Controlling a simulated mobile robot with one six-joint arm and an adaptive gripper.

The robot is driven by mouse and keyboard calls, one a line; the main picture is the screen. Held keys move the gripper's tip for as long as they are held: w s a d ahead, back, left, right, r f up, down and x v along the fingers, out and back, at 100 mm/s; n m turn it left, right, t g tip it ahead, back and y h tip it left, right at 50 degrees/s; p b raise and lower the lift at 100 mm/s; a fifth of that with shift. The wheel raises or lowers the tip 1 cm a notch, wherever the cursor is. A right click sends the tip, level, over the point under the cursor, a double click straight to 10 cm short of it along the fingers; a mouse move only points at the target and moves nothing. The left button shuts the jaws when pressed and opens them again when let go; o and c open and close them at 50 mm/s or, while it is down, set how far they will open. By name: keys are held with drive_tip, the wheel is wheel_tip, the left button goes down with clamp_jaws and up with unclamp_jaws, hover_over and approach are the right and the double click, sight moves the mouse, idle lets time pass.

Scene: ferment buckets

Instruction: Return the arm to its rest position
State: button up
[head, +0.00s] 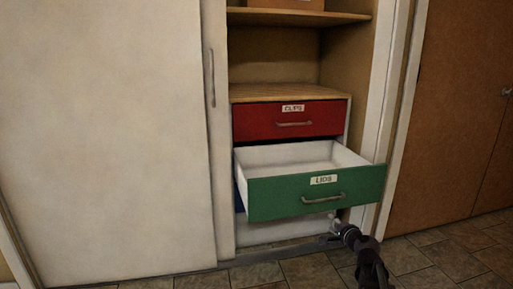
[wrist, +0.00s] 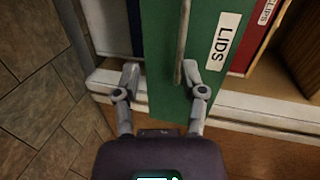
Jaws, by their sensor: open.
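My gripper (head: 337,228) is low at the right in the head view, by the lower right part of the open green drawer. In the wrist view its two fingers (wrist: 160,72) are spread apart with nothing held between them. The green drawer (head: 270,200), labelled LIDS, is pulled out and its visible white inside looks empty. Its front (wrist: 160,30) is before the fingers in the wrist view, and its bar handle (wrist: 183,40) appears close to the right fingertip. I cannot tell whether they touch.
A blue drawer (head: 240,196) shows behind the green one. A white sliding door (head: 105,130) is at left, a brown door (head: 450,120) at right. Tiled floor (head: 425,255) is clear at lower right.

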drive_tip(key=s+a+f+n+g+p, duration=0.3)
drive_tip(key=s+a+n+g+p, duration=0.3)
drive_tip(key=s+a+n+g, duration=0.35)
drive_tip(key=s+r+n+g+h+p, duration=0.1)
drive_tip(key=s+n+g+h+p, duration=0.4)
drive_tip(key=s, duration=0.9)
wheel_tip(320, 180, up, 37)
drive_tip(key=p, duration=3.7)
drive_tip(key=shift+s+a+y+p, duration=0.15)
drive_tip(key=shift+a+y+p, duration=0.15)
drive_tip(key=shift+y+p, duration=0.1)
